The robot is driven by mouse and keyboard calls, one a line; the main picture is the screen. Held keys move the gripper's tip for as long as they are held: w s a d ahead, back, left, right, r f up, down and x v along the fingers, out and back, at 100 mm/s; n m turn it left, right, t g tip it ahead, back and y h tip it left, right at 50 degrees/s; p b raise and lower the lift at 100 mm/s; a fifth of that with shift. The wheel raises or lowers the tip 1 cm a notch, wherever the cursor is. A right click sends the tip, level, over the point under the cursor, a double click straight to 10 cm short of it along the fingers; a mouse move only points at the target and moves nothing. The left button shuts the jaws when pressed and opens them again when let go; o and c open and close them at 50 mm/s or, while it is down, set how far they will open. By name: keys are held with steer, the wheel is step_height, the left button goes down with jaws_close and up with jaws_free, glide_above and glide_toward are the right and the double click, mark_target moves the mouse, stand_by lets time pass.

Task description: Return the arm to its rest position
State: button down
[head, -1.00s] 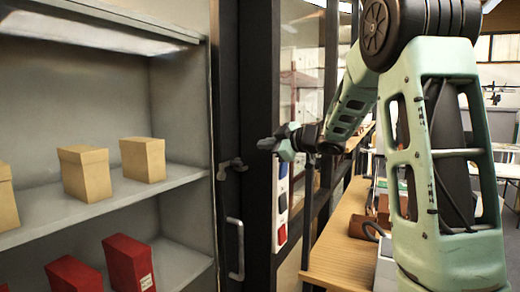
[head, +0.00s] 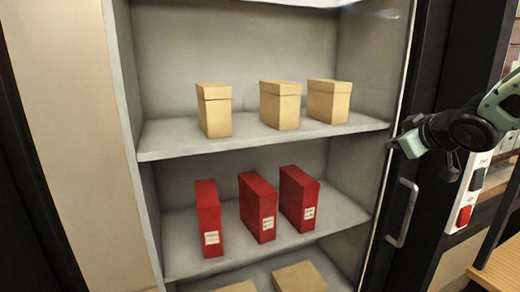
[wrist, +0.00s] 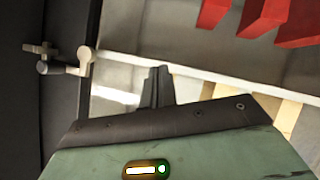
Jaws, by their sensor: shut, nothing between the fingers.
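My gripper (head: 407,124) shows at the right of the head view, in front of the cabinet's right edge. Its dark fingers (wrist: 158,84) are together in the wrist view, with nothing between them. The green arm runs out of the head view at the right edge; most of it is out of sight.
A grey cabinet (head: 300,35) holds three tan boxes (head: 280,108) on one shelf and three red boxes (head: 257,210) on the shelf below. More tan boxes (head: 298,278) lie lower. A door handle (head: 401,213) and a red-buttoned panel (head: 465,215) are near the gripper.

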steer(key=s+a+f+g+b, duration=0.2)
steer(key=s+a+f+g, duration=0.4)
steer(key=s+a+f, duration=0.85)
steer(key=s+a+f+g+b, duration=0.1)
steer(key=s+a+f+g, duration=0.1)
steer(key=s, duration=0.8)
steer(key=s+a+f+n+g+b, duration=0.1)
steer(key=s+a+f+g, duration=0.1)
steer(key=s, duration=0.8)
steer(key=shift+a+f+g+h, duration=0.35)
steer(key=shift+a+g, duration=0.45)
steer(key=shift+g, duration=0.4)
steer(key=shift+s, duration=0.1)
